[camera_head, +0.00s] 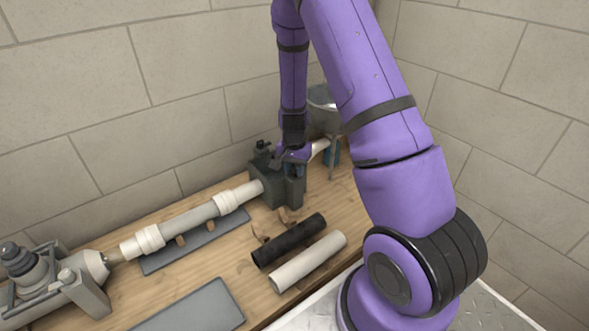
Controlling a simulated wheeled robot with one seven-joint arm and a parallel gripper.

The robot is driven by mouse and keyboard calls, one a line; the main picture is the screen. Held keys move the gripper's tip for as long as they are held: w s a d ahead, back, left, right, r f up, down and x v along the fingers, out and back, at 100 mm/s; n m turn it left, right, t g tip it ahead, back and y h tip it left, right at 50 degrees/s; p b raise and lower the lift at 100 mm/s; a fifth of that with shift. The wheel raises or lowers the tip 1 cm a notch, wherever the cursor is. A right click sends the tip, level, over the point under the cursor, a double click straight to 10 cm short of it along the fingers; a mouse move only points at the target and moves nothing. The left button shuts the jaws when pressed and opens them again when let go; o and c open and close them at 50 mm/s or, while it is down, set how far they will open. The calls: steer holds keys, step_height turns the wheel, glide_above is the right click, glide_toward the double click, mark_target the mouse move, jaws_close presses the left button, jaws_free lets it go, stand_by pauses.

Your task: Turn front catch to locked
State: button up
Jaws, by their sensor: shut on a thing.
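A dark green-grey clamp block (283,192) stands on the bench against the back wall, at the right end of a pale pipe (190,221). My gripper (296,170) points down at the right part of the block's top and is shut on the front catch there. The fingers and my wrist hide most of the catch, so I cannot tell its angle or setting. A dark knob (262,146) stands up at the block's back left, clear of my gripper.
A black tube (288,240) and a white tube (308,262) lie in front of the block. A grey machine (50,285) stands at the left. A metal pot (322,97) on legs is behind my arm. A grey plate (192,310) lies at the front edge.

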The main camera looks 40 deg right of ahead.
mark_target(294, 170)
steer(key=shift+m, duration=0.7)
steer(key=o, duration=0.9)
steer(key=shift+r, duration=0.15)
step_height(294, 170, up, 10)
steer(key=shift+w+r, duration=0.1)
steer(key=shift+r, duration=0.15)
steer(key=shift+r, duration=0.1)
